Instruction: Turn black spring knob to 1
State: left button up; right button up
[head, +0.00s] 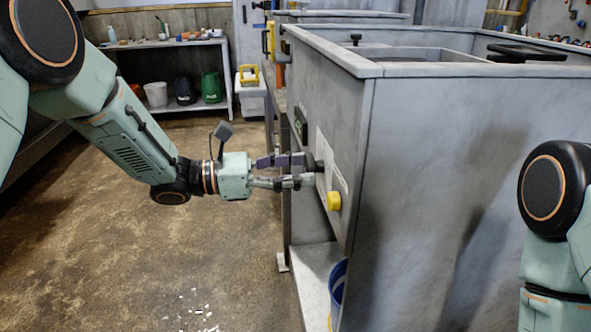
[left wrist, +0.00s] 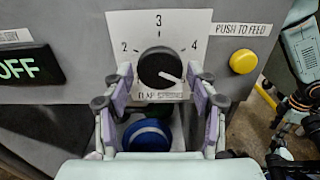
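The black spring knob (left wrist: 160,66) sits on a white dial plate (left wrist: 187,24) in the left wrist view, with 2, 3 and 4 readable around it. Its white mark points to the lower right, below the 4. The number 1 is not visible. My left gripper (left wrist: 160,75) has its fingers apart, one on each side of the knob, with a small gap showing on both sides. In the head view my left gripper (head: 308,169) reaches the panel from the left, and its fingers partly hide the knob. My right gripper is out of view.
A yellow push-to-feed button (left wrist: 243,61) is right of the dial; it also shows in the head view (head: 334,200). A display reading OFF (left wrist: 24,66) is at left. A blue container (head: 338,285) stands below the panel. The floor at left is clear.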

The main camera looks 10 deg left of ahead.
pick_arm(q)
jog(key=c, duration=0.8)
